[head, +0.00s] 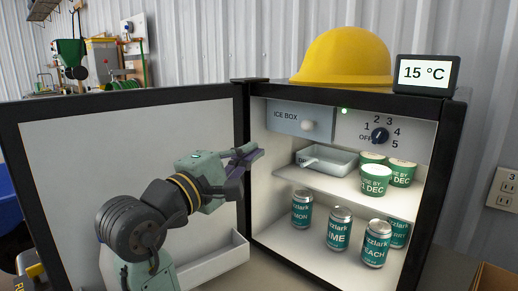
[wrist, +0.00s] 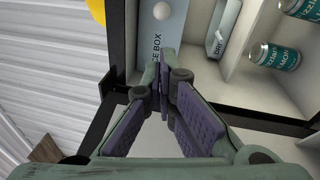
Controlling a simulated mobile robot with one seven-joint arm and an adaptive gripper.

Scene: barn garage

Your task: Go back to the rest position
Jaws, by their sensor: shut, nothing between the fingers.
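My gripper (head: 250,156) is shut and empty, in front of the inner face of the open fridge door (head: 90,150) and close to the hinge side of the opening. In the wrist view its purple-padded fingers (wrist: 162,88) come together at the tips, with nothing between them. The arm reaches up from the lower left in the head view. The small fridge (head: 440,180) stands open to the right of my gripper. Its ice box front (head: 292,122) is closed and shows just beyond my fingertips in the wrist view.
Inside the fridge are a drip tray (head: 328,163), several green tubs (head: 375,182) and several cans (head: 338,232). A yellow hard hat (head: 345,58) and a temperature display (head: 427,74) sit on top. The door bin (head: 215,262) lies below my gripper.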

